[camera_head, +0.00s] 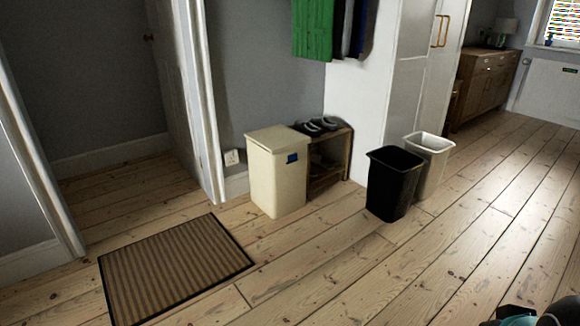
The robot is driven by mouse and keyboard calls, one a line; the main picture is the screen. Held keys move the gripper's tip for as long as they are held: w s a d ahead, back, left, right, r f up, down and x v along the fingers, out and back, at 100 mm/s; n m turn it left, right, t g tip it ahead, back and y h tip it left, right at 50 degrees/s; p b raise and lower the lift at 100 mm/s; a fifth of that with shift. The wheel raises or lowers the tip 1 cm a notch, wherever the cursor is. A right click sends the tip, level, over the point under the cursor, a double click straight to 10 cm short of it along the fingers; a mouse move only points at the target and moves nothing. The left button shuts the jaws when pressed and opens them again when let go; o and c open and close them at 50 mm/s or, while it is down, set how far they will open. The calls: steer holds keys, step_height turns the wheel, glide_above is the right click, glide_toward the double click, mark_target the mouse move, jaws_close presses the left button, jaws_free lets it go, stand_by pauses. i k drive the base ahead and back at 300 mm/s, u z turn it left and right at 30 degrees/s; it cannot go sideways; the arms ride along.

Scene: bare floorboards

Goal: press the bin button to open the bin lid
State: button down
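A cream bin (275,180) stands upright on the floorboards against the wall, right of the doorway. Its lid (277,138) is flat and looks closed. A small dark blue patch (292,158), which may be the button, shows high on its right-hand face. Part of my own body, dark and teal, shows at the bottom right corner, far from the bin. I cannot make out gripper fingers there, and my gripper is not visible.
A wooden shoe rack (329,165) with dark shoes (316,126) stands right of the bin. A black open bin (394,183) and a white open bin (430,158) stand farther right. A striped doormat (177,268) lies in front left. The floor (400,280) is clear ahead.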

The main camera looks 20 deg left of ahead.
mark_target(291, 157)
steer(key=u, duration=0.9)
steer(key=i, duration=1.05)
steer(key=u, duration=0.35)
steer(key=i, duration=1.1)
steer(key=z, duration=0.85)
steer(key=i, duration=0.4)
steer(key=z, duration=0.2)
